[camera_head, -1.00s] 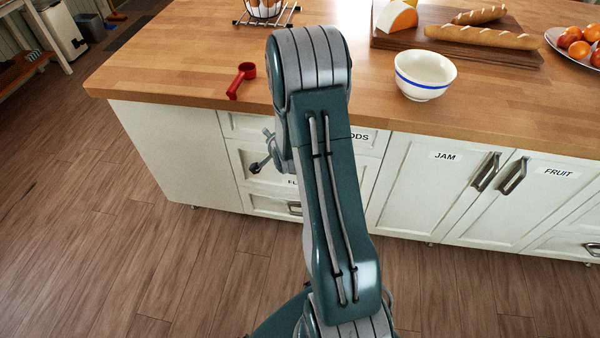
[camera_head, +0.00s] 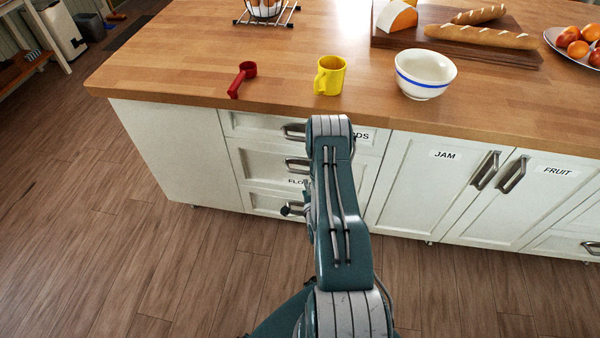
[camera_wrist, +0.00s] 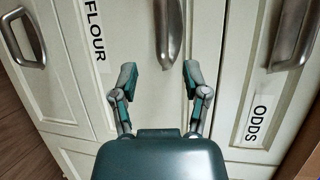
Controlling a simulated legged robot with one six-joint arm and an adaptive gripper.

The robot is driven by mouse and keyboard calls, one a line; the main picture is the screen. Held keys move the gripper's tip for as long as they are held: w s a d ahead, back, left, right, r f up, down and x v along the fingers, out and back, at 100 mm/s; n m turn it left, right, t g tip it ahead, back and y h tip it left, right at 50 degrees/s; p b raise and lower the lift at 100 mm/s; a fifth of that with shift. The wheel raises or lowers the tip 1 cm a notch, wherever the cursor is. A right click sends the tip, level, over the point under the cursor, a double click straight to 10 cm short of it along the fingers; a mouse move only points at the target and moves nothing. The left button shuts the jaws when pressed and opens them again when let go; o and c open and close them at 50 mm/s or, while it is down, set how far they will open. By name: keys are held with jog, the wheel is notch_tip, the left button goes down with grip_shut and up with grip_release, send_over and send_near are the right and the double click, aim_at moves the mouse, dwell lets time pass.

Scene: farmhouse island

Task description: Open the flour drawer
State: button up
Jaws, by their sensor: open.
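The white island front has a stack of three drawers. A FLOUR label (camera_wrist: 93,33), partly hidden in the head view (camera_head: 297,182), sits between the middle handle (camera_head: 297,163) and the bottom handle (camera_wrist: 25,35); I cannot tell surely which drawer front carries it. The top drawer has an ODDS label (camera_wrist: 257,115) and its own handle (camera_wrist: 295,35). All three drawers look closed. My gripper (camera_wrist: 160,75) is open and empty, facing the fronts. In the wrist view the middle handle (camera_wrist: 168,30) shows just beyond its fingertips, apart from them. In the head view my arm hides most of the gripper.
On the wooden countertop (camera_head: 200,60) stand a red scoop (camera_head: 242,78), a yellow mug (camera_head: 330,75) and a white bowl (camera_head: 424,72). The JAM and FRUIT doors, with handles (camera_head: 486,170), are to the right. The floor (camera_head: 150,250) before the drawers is clear.

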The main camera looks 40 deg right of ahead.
aim_at(300, 173)
jog(key=x, duration=0.9)
grip_shut()
